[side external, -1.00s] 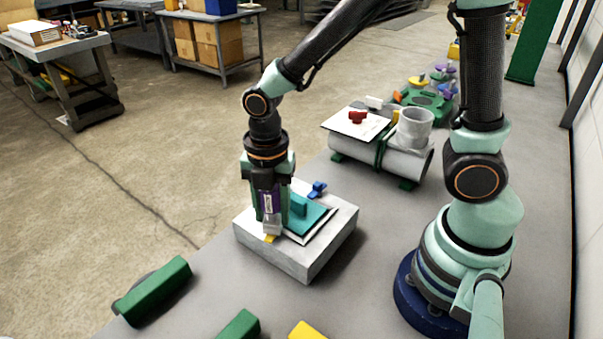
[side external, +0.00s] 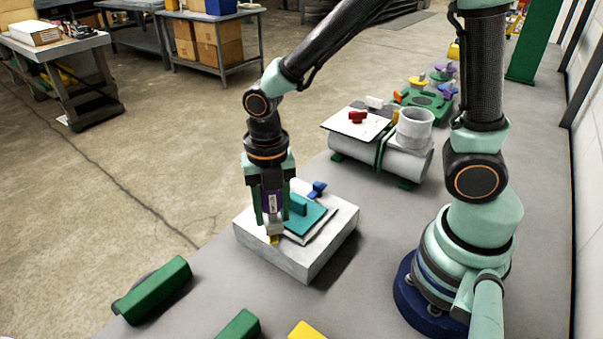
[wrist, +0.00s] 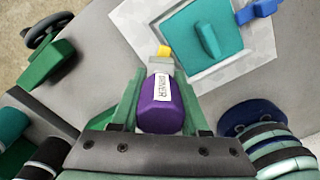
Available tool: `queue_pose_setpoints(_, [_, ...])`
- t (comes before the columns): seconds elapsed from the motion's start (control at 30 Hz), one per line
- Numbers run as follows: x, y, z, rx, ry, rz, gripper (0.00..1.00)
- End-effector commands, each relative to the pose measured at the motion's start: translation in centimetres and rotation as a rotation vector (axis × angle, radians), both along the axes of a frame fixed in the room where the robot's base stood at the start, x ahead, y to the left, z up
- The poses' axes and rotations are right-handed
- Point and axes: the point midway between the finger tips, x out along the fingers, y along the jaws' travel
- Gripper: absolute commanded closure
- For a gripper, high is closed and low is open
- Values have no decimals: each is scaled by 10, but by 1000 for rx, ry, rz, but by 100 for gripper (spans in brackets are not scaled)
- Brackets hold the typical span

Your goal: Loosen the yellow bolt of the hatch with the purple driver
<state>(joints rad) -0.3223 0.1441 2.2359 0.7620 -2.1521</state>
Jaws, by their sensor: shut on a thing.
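My gripper (side external: 272,212) is shut on the purple driver (wrist: 162,108), which carries a "DRIVER" label and has a grey head. The driver points straight down over the near corner of the hatch (wrist: 190,55), a teal cover with a raised handle on a pale grey duct box (side external: 318,262). The yellow bolt (side external: 274,239) shows just under the driver's head, and it also shows in the wrist view (wrist: 165,51). The head seems to be on or just above the bolt; the exact contact is hidden. A blue bolt (side external: 317,188) sits at the hatch's opposite corner.
A grey pipe (side external: 380,158) with a white panel and a red piece stands behind the box. A green rack (side external: 425,105) with coloured knobs is farther back. Green blocks (side external: 155,290) and a yellow piece (side external: 307,331) lie in front. The bench between them is clear.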

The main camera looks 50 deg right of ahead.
Motion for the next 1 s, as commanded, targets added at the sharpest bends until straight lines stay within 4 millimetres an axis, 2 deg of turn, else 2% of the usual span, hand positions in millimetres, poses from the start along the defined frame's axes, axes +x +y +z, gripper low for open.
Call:
queue_pose_setpoints(0.17, [1,0,0,1,-3,24,100])
queue_pose_setpoints(0.47, [1,0,0,1,-3,285,100])
queue_pose_setpoints(0.8, [1,0,1,1,-4,314,100])
queue_pose_setpoints(1.0, [1,0,1,1,-4,502,100])
